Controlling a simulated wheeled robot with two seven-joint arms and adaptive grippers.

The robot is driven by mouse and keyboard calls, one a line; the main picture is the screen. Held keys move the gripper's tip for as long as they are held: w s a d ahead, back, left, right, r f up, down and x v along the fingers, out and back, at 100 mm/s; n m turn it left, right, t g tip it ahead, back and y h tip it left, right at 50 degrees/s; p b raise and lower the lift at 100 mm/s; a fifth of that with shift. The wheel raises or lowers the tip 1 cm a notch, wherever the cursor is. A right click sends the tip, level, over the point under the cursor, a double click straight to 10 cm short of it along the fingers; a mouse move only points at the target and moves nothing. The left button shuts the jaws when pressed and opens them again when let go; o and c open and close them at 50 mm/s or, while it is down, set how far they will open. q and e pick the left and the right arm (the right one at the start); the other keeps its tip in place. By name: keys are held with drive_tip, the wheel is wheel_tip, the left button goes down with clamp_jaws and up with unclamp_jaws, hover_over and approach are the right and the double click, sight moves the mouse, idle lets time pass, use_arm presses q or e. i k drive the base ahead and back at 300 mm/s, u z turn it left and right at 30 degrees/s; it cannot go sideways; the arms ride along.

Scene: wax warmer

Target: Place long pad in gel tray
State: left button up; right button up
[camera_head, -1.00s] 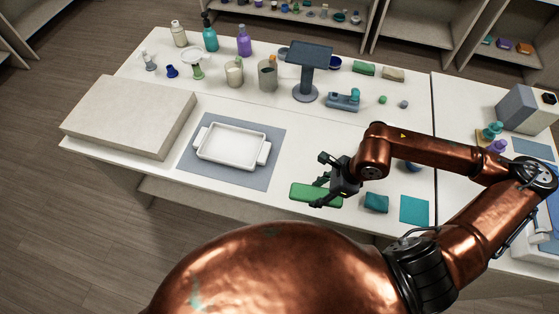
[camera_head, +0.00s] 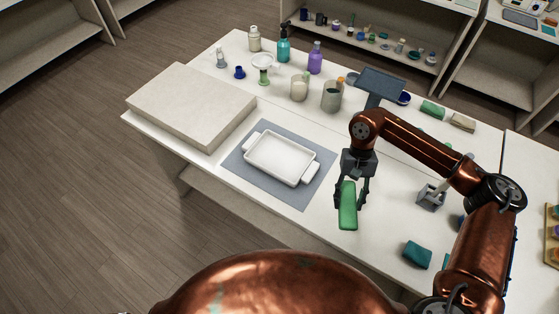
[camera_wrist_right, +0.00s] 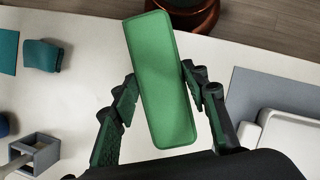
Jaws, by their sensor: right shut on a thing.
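The long green pad (camera_head: 348,208) is between the fingers of my right gripper (camera_head: 351,196), which is shut on it. In the right wrist view the pad (camera_wrist_right: 162,80) stands lengthwise between the two dark fingers (camera_wrist_right: 158,105). The white gel tray (camera_head: 279,158), with a handle at each end, lies on a grey-blue mat (camera_head: 302,198). It looks empty. The pad and gripper are to the right of the tray and mat. A corner of the tray (camera_wrist_right: 285,135) shows at the right of the wrist view. My left gripper is not in view.
A thick beige slab (camera_head: 190,102) lies left of the tray. Bottles, including a purple one (camera_head: 315,58), and jars stand behind. A teal block (camera_head: 417,254) and a grey holder (camera_head: 431,197) are to the right. White tabletop (camera_head: 325,137) is bare beside the mat.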

sight(281, 159)
drive_tip(key=k, duration=0.55)
drive_tip(key=u, duration=0.7)
drive_tip(key=i, duration=1.15)
drive_tip(key=z, duration=0.1)
